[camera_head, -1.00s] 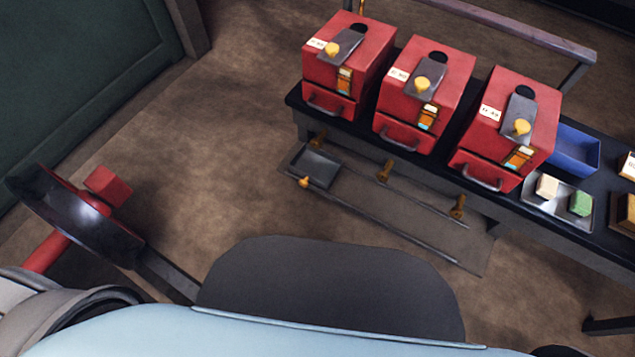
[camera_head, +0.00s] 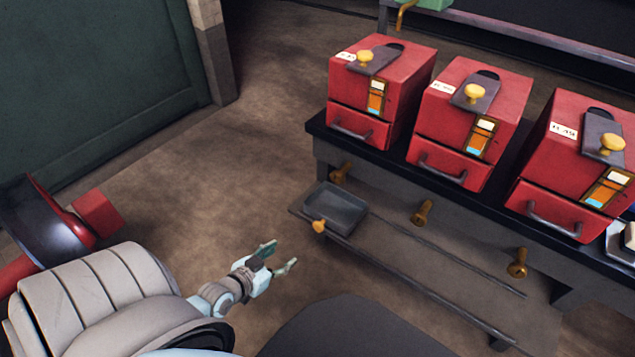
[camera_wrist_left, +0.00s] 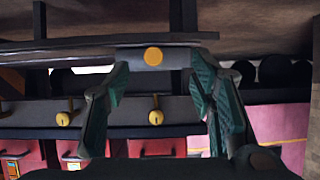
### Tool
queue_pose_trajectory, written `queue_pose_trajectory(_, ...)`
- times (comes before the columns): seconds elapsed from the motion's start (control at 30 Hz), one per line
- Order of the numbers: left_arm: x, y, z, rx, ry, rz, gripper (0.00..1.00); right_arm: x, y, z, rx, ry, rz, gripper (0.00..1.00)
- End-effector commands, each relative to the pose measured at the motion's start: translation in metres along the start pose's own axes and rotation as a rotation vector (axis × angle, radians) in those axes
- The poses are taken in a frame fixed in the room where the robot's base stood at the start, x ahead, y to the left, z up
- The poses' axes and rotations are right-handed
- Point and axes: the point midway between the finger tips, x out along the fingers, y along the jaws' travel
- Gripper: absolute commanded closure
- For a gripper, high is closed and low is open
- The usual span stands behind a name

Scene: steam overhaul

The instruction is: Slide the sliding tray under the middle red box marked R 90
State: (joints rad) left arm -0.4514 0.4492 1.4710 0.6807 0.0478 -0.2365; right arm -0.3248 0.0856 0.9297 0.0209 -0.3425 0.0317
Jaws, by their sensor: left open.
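The sliding tray (camera_head: 338,210) is a shallow grey tray with a brass knob on its front. It sits on the rails at their left end, below the left red box. The middle red box (camera_head: 450,133) stands on the bench to the right of the tray; its small white label is too blurred to read surely. My left gripper (camera_head: 280,255) is open and empty, left of and nearer than the tray, apart from it. In the left wrist view the tray's front edge (camera_wrist_left: 185,58) and knob (camera_wrist_left: 153,56) show beyond and between the open fingers. My right gripper is not in view.
The left red box (camera_head: 385,80) and right red box (camera_head: 570,150) flank the middle one. Brass fittings (camera_head: 422,212) stick out from the bench front above the rails (camera_head: 440,262). The rails run clear to the right of the tray. A red-rimmed dark wheel (camera_head: 50,225) stands at left.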

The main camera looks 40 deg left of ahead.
Motion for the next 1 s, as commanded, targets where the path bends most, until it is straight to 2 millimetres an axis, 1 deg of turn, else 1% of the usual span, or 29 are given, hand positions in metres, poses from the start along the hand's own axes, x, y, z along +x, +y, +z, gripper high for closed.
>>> queue_pose_trajectory(0.03,0.010,0.003,0.000,-0.004,0.046,0.016,0.50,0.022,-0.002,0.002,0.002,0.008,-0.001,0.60)
queue_pose_trajectory(0.1,0.012,0.005,-0.015,-0.011,0.090,0.030,0.50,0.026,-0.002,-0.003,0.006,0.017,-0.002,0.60)
queue_pose_trajectory(0.2,0.019,0.007,-0.024,-0.017,0.108,0.035,0.50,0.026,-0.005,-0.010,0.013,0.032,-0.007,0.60)
queue_pose_trajectory(0.27,0.029,0.007,-0.026,-0.018,0.110,0.034,0.50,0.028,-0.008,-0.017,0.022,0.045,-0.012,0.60)
queue_pose_trajectory(0.3,0.038,0.007,-0.027,-0.017,0.109,0.034,0.50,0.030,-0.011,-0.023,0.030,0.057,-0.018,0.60)
queue_pose_trajectory(0.37,0.051,0.008,-0.028,-0.017,0.109,0.034,0.50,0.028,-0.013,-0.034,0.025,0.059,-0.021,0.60)
queue_pose_trajectory(0.47,0.074,0.009,-0.029,-0.018,0.107,0.034,0.50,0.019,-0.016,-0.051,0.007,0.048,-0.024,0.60)
queue_pose_trajectory(0.57,0.095,0.009,-0.031,-0.018,0.107,0.034,0.50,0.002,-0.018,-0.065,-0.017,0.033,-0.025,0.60)
queue_pose_trajectory(0.7,0.122,0.010,-0.034,-0.018,0.105,0.034,0.50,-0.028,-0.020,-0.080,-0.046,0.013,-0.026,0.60)
queue_pose_trajectory(0.8,0.136,0.011,-0.036,-0.018,0.104,0.033,0.50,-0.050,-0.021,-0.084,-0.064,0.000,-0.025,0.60)
queue_pose_trajectory(0.9,0.145,0.011,-0.037,-0.018,0.103,0.034,0.50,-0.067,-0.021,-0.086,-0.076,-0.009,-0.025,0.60)
queue_pose_trajectory(1.0,0.150,0.011,-0.039,-0.018,0.102,0.034,0.50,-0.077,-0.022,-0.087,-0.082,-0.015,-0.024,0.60)
